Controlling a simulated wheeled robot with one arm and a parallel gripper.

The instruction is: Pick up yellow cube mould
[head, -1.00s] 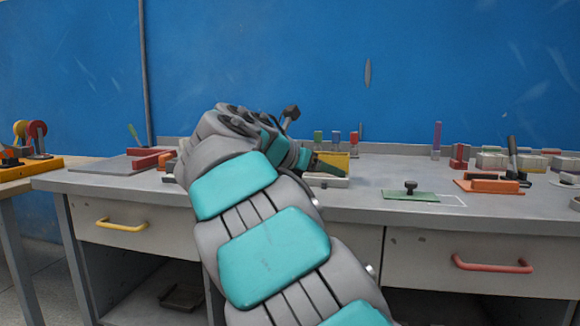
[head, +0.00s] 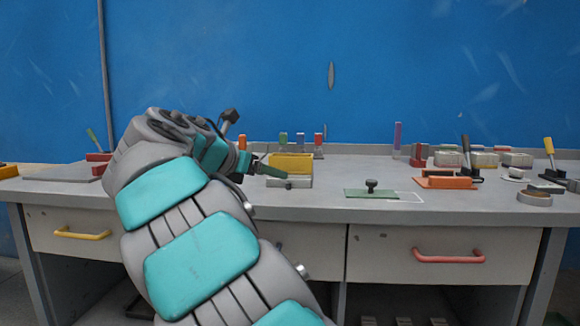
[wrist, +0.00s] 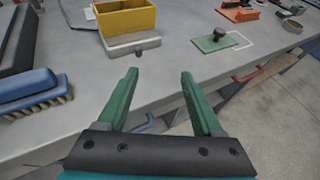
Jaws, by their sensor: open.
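The yellow cube mould (wrist: 125,20) is an open-topped yellow box on the grey bench, at the top of the wrist view. In the head view the yellow mould (head: 291,163) stands just right of my gripper (head: 262,168).
A green plate with a black knob (head: 371,190) lies right of the mould, and an orange float (head: 446,182) beyond it. A blue brush (wrist: 32,90) lies left of my gripper. Several small coloured pieces stand behind the mould. Bare bench (wrist: 190,60) lies between mould and green plate.

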